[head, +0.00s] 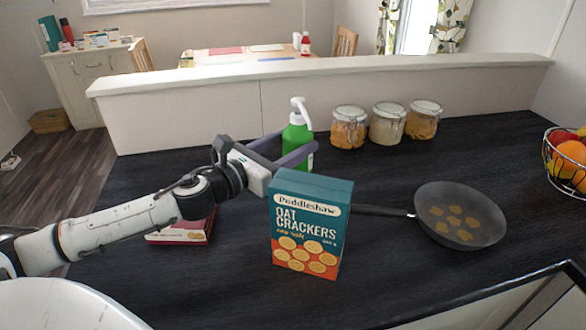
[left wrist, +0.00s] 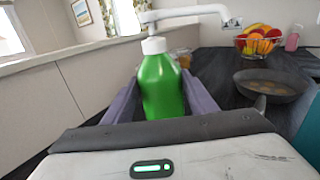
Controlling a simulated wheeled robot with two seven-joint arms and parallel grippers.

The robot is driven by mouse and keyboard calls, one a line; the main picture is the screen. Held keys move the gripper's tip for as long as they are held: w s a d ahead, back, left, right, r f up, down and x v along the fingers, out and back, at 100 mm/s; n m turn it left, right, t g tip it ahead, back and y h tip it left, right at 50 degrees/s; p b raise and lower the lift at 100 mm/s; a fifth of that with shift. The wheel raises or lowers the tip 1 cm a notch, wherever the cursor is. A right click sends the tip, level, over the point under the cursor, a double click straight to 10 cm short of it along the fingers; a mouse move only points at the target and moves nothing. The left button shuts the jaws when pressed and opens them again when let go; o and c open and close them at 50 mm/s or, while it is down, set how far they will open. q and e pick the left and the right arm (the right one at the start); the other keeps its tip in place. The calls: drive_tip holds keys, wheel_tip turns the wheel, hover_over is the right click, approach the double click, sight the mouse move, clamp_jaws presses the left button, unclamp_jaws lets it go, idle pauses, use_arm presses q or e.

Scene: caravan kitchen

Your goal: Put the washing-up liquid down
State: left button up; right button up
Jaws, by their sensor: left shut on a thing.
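The washing-up liquid (head: 297,133) is a green bottle with a white pump top, near the back of the dark worktop. It also shows upright in the left wrist view (left wrist: 161,88), between the two fingers. My left gripper (head: 292,150) is shut on the bottle, with a finger on each side of it. My right gripper is not in view.
An oat crackers box (head: 309,228) stands in front of the gripper. A frying pan (head: 460,215) lies to the right. Several glass jars (head: 388,124) line the back, below the ledge (head: 330,70). A fruit basket (head: 567,165) is far right. A flat red-and-white box (head: 183,232) lies under my arm.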

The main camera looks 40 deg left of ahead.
use_arm(q)
drive_tip(key=shift+f, duration=3.15)
drive_tip(key=shift+f, duration=0.1)
drive_tip(key=o, duration=1.4)
